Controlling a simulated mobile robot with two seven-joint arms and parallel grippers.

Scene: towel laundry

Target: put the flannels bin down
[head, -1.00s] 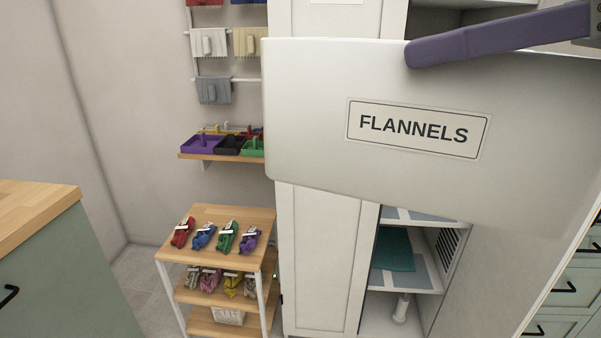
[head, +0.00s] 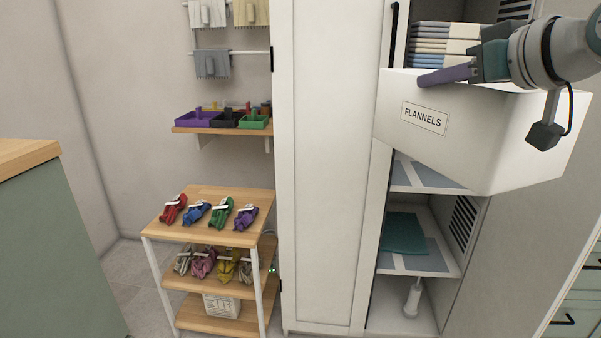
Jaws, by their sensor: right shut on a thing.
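The flannels bin (head: 480,135) is a white box with a FLANNELS label on its front, at the upper right of the head view. It is held up in front of the open part of a white cupboard and is tilted in the picture. My right gripper (head: 450,76) is shut on the bin's top front rim, with a purple finger lying along it. The bin hides part of the cupboard's inside, and whether it touches a shelf cannot be told. My left gripper is not in view.
The open cupboard has a shelf (head: 424,177) with bare blue-grey mats below the bin, and a lower shelf with a teal cloth (head: 403,233). Folded towels (head: 440,45) are stacked behind the bin. A wooden trolley (head: 212,233) with coloured bundles stands left of the cupboard door (head: 322,170).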

